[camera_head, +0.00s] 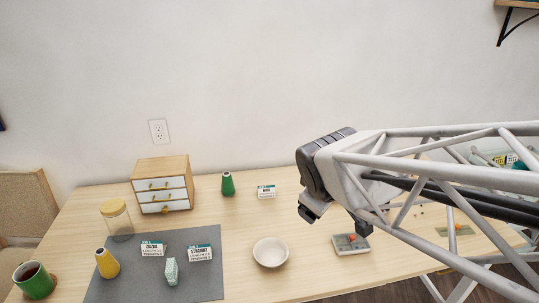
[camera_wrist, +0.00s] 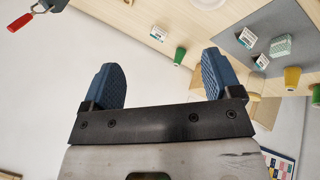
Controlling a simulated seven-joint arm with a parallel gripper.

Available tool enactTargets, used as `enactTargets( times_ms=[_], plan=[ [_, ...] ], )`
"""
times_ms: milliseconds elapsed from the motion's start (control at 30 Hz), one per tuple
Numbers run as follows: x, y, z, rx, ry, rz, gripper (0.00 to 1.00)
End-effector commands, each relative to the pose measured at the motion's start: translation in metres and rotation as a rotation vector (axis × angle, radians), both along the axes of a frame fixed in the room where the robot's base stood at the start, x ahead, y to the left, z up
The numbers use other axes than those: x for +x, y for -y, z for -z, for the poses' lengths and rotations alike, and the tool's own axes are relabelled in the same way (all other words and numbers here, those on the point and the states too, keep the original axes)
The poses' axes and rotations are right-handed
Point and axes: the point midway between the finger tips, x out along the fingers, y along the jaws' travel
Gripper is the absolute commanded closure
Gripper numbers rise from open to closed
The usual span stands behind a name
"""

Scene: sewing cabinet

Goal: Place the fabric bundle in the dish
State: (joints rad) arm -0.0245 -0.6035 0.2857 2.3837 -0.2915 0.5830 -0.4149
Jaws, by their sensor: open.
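The fabric bundle (camera_head: 171,271) looks like a small pale-green patterned block on the grey mat, between two label cards. It also shows at the upper right of the wrist view (camera_wrist: 281,45). The dish (camera_head: 270,252) is a round cream bowl on the bare table, right of the mat, and looks empty. Its edge shows at the top of the wrist view (camera_wrist: 208,3). My gripper (camera_head: 336,218) is raised above the table, right of and apart from the dish. Its two blue fingers stand wide apart with nothing between them in the wrist view (camera_wrist: 158,62).
A drawer cabinet (camera_head: 162,185) and a green spool (camera_head: 228,184) stand behind. Table between mat and dish is clear.

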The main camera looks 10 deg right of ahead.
Motion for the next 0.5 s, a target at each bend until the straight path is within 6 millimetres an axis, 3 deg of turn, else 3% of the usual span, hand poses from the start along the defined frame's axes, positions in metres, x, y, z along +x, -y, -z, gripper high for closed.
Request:
enactTargets(
  times_ms=[100,200,333,500],
  plan=[
    [-0.045,-0.001,-0.004,0.152,-0.072,0.237,0.16],
    [-0.075,-0.005,-0.005,0.255,-0.132,0.401,0.16],
    [-0.1,-0.011,-0.007,0.34,-0.188,0.539,0.16],
    [-0.112,-0.014,-0.007,0.379,-0.217,0.605,0.16]
  ],
)
